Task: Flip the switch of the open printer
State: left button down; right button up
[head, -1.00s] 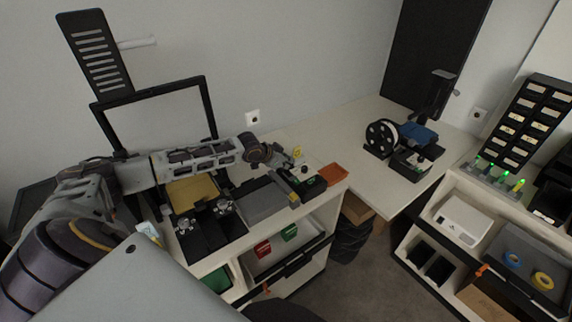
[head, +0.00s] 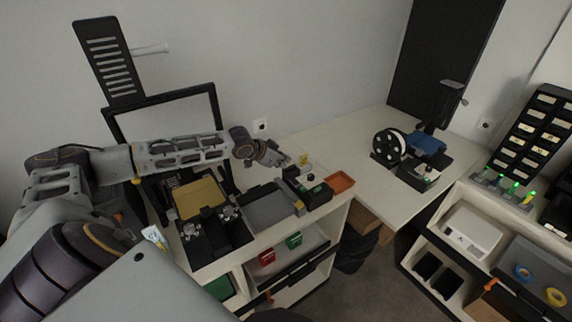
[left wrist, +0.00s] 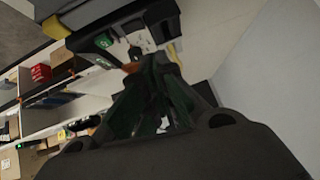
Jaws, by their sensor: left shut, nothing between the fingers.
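The open printer, with a black upright frame (head: 213,98) and a gold bed (head: 199,196), stands on the left white bench. To its right are a grey box (head: 268,207) and a black unit (head: 318,194) with green marks; the black unit also shows in the left wrist view (left wrist: 144,20). I cannot make out a switch or its position. My left gripper (head: 285,162) reaches across the printer and is shut and empty, just behind and above the black unit. In the left wrist view its dark fingers (left wrist: 150,80) are close together. My right gripper is not in view.
A small orange tray (head: 341,182) lies at the bench's right end. Shelves with a white box (head: 470,232) stand at right. The table between is largely clear.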

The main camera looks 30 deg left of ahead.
pick_arm(q)
jog(key=shift+a+v, duration=0.15)
jog(key=shift+v, duration=0.85)
jog(key=shift+a+v, duration=0.2)
jog(key=shift+v, duration=0.75)
jog(key=shift+w, duration=0.1)
